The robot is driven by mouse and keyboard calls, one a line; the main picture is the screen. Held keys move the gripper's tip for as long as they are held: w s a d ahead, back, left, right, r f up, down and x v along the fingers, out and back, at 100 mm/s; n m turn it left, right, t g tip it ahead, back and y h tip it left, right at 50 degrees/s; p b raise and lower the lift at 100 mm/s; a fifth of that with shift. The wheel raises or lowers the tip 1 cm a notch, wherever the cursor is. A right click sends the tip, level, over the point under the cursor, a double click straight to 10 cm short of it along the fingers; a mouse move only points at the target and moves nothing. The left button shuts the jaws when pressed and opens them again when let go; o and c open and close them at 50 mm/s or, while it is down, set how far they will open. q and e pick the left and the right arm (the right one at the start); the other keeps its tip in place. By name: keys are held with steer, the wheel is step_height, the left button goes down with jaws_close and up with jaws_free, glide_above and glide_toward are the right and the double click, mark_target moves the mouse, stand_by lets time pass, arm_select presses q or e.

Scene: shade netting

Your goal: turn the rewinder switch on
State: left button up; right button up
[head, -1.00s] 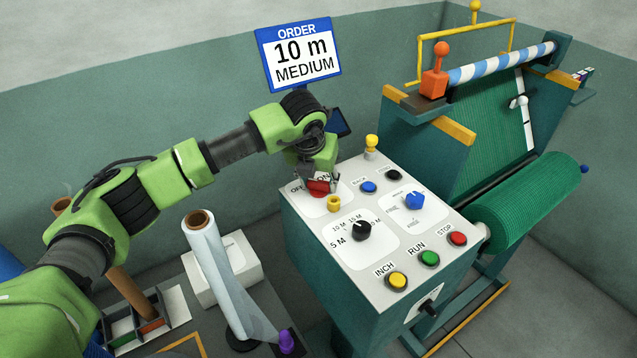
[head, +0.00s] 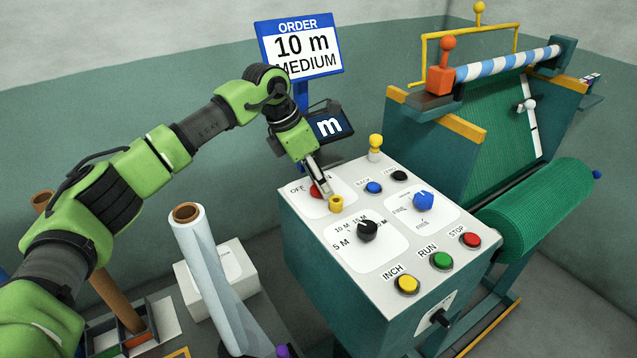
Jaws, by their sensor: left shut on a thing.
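The rewinder's control box (head: 345,275) stands in the middle of the head view. Its red switch (head: 315,191) is on the far left of the top panel, beside the OFF label. My left gripper (head: 322,188) reaches down to it from above with a tilted wrist and is shut on the red switch. The fingers cover part of the switch, so its exact angle is hard to tell. A small yellow part (head: 336,204) sits just right of the fingertips. My right gripper is not in view.
The panel also carries a black length knob (head: 368,231), a blue knob (head: 423,200) and several push buttons. A display (head: 331,126) and order sign (head: 302,48) stand behind my gripper. The green net roll (head: 540,208) is at right, a clear film roll (head: 205,260) at left.

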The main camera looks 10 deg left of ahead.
arm_select(q)
steer(key=m+g, duration=0.1)
steer(key=m, duration=0.3)
steer(key=shift+w+r+g, duration=0.1)
steer(key=shift+w+g, duration=0.05)
steer(key=shift+g, duration=0.25)
steer(key=shift+m+g+h+p, duration=0.3)
steer(key=shift+m+g+p, duration=0.2)
steer(key=shift+m, duration=1)
steer(key=o, duration=1.1)
steer(key=v, duration=1.2)
steer(key=shift+a, duration=0.1)
